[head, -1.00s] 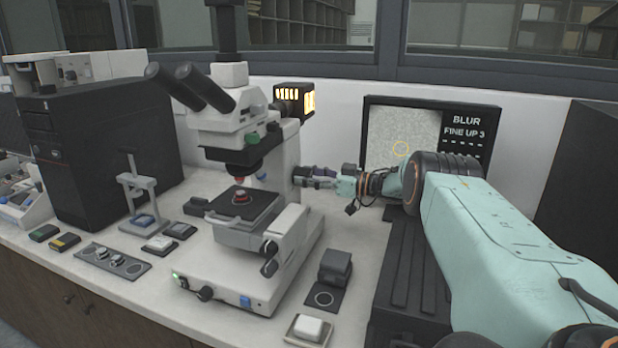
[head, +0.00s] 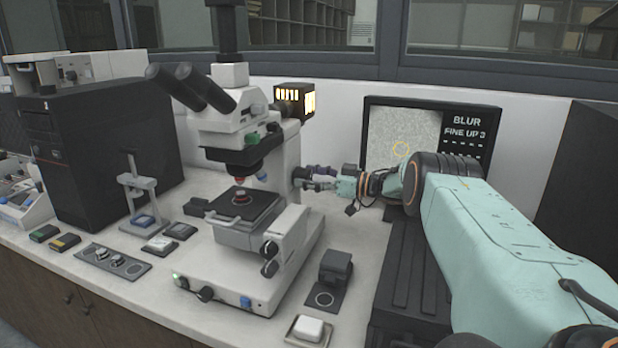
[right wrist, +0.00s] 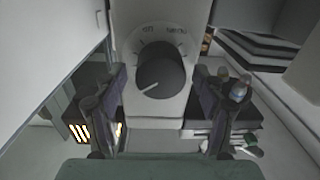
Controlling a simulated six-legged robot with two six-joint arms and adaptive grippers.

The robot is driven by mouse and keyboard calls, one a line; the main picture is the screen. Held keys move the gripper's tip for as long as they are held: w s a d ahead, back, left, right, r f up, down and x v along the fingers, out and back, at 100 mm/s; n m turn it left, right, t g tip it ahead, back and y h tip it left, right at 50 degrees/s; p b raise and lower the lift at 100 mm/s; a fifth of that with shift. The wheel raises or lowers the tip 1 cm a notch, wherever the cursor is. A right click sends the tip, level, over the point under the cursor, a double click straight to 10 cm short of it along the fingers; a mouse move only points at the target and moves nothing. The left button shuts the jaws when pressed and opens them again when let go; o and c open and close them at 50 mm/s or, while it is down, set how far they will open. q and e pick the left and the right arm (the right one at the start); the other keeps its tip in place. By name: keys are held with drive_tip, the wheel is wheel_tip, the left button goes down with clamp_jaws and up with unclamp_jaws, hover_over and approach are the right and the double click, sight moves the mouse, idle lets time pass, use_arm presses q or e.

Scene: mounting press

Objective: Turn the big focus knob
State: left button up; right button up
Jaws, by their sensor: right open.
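The microscope (head: 240,130) stands on the bench. A pair of dark knobs (head: 269,251) shows low on its near right side. My right gripper (head: 320,178) is at the right side of the column, behind the stage. In the right wrist view, my right gripper (right wrist: 160,105) is open, with one finger on each side of a big dark round knob (right wrist: 160,72). The knob has a white pointer line and sits on a light plate with printed marks. I cannot tell whether the fingers touch it. My left gripper is not in view.
The monitor (head: 425,135) reads BLUR and FINE UP 3. The lit lamp box (head: 294,99) sits behind the column. A small white block in a tray (head: 308,330) and a dark block (head: 335,268) stand to the right. A black computer tower (head: 95,140) stands at left.

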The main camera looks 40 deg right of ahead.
drive_tip(key=v, duration=1.2)
drive_tip(key=shift+r, duration=0.1)
idle(1.3)
